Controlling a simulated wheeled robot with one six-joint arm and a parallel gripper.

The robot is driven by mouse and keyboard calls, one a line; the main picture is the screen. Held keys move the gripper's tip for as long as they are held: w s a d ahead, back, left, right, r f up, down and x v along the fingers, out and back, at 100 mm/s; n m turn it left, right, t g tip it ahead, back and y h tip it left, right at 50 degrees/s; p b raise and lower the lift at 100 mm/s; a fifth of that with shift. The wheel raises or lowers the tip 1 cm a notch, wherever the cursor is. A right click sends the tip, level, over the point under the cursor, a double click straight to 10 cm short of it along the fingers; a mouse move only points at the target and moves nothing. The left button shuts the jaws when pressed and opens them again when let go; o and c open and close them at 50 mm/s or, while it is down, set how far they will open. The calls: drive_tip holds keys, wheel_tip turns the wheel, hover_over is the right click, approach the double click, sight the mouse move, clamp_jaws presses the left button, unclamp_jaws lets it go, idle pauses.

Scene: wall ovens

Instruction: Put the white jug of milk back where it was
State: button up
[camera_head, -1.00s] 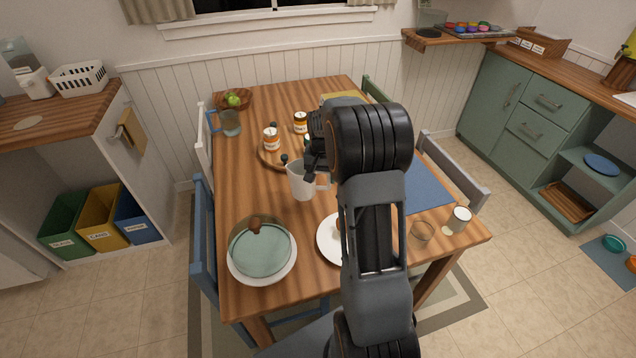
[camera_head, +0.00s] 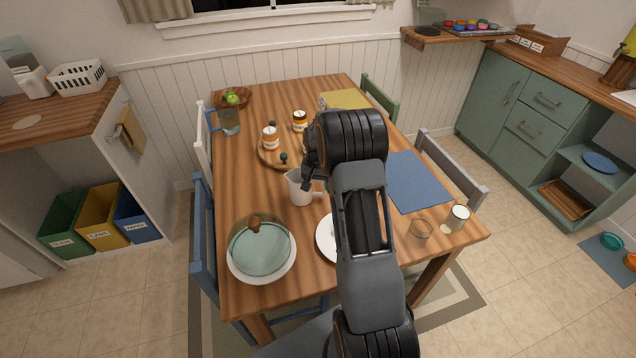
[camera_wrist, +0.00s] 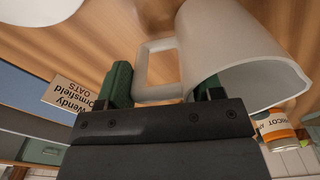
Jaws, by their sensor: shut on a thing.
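The white jug (camera_head: 299,189) is upright over the near middle of the wooden table (camera_head: 245,190), with its handle toward the right. My gripper (camera_head: 312,184) is at the jug's right side. In the wrist view the jug (camera_wrist: 240,60) fills the upper right, and its square handle (camera_wrist: 142,72) lies between the two green fingers of my gripper (camera_wrist: 165,88). The gripper is shut on the handle. I cannot tell whether the jug's base touches the table. My arm hides part of the table to the right of the jug.
A round wooden tray (camera_head: 266,158) with jars is behind the jug. A green lidded dish (camera_head: 262,250) is in front left, and a white plate (camera_head: 325,240) in front, partly behind my arm. A blue placemat (camera_head: 415,180), a glass (camera_head: 420,229) and a white cup (camera_head: 458,217) are right.

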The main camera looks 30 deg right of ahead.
drive_tip(key=o, duration=0.9)
drive_tip(key=shift+f, duration=0.15)
drive_tip(key=o, duration=0.5)
